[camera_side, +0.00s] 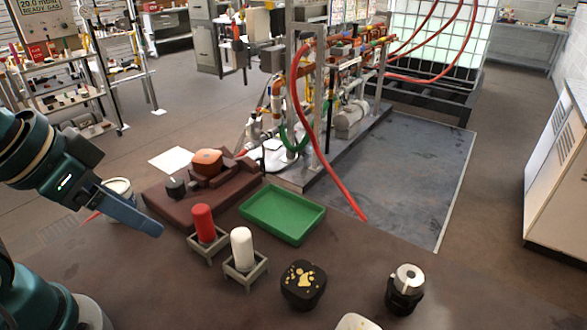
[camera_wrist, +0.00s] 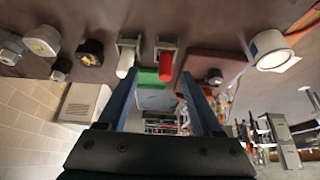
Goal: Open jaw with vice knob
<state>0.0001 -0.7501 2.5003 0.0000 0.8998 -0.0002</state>
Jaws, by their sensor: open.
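The vice (camera_side: 168,208) is a reddish-brown block with raised jaws on the work surface, left of centre in the side view. An orange-brown rounded piece (camera_side: 207,160) sits at its jaws. A dark grey knob (camera_side: 175,187) is at its near left end. In the wrist view the vice (camera_wrist: 222,63) is at upper right, with the knob (camera_wrist: 214,77) beside it, outside the right finger. My gripper (camera_side: 152,228) is left of the vice and apart from it; its fingers overlap in this view. In the wrist view my gripper (camera_wrist: 160,75) is open and empty.
A red bottle (camera_side: 203,223) and a white bottle (camera_side: 242,248) stand in grey holders near the vice. A green tray (camera_side: 282,222) lies right of it. A white tub (camera_side: 119,187) shows behind my gripper. Black containers (camera_side: 303,287) (camera_side: 404,291) stand at the front right.

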